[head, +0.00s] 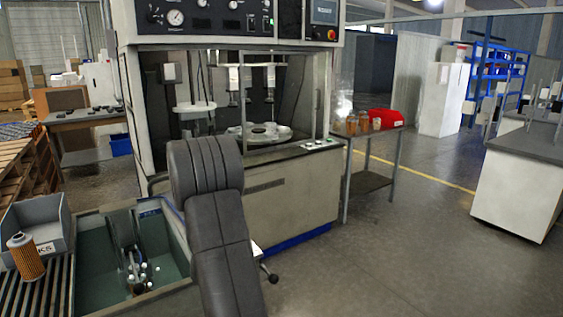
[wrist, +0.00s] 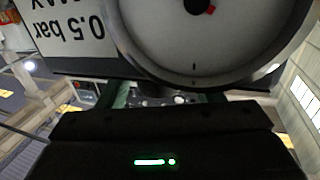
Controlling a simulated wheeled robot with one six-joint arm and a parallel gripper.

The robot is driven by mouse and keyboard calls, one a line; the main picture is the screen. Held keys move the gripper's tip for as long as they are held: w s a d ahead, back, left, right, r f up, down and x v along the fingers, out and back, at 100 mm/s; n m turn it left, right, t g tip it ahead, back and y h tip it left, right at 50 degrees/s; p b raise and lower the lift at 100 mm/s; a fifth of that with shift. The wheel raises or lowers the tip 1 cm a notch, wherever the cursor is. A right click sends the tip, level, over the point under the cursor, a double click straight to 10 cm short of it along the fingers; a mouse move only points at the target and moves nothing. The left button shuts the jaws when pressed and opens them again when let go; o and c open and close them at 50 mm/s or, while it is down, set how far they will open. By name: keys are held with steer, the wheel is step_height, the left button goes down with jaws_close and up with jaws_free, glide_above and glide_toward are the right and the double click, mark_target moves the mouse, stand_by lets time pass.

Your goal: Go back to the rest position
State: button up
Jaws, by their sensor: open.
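My dark grey arm rises through the middle of the head view, in front of the machine, and hides my gripper there. In the wrist view my gripper (wrist: 168,97) shows as a black body with a green light and two dark green bars that look like its fingers, set apart. It is open and nothing shows between them. Close beyond it is a round gauge (wrist: 195,45) with a white sign (wrist: 70,28) reading "0.5 bar MAX", upside down. The wrist view cuts off the gauge's top.
A machine cabinet (head: 285,190) stands behind my arm. At lower left are a green basin (head: 90,262), a grey bin (head: 38,222) and an orange filter cartridge (head: 26,258) on a slatted rack. A side table (head: 370,185) holds jars and a red bin.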

steer(key=shift+y, duration=0.3)
steer(key=n+g+y+p, duration=0.1)
steer(key=y+p, duration=0.1)
steer(key=n+g+y+p, duration=0.1)
steer(key=n+p, duration=0.1)
steer(key=p, duration=0.1)
steer(key=shift+d+r+y, duration=0.1)
steer(key=shift+r+y, duration=0.1)
steer(key=shift+y, duration=0.2)
steer(key=shift+n+g+y+p, duration=0.7)
steer(key=shift+y+p, duration=0.1)
steer(key=shift+p, duration=0.4)
steer(key=shift+f+n+g+y+p, duration=0.2)
steer(key=shift+n+g+y+p, duration=0.2)
steer(key=shift+y+p, duration=0.15)
steer(key=shift+r, duration=0.1)
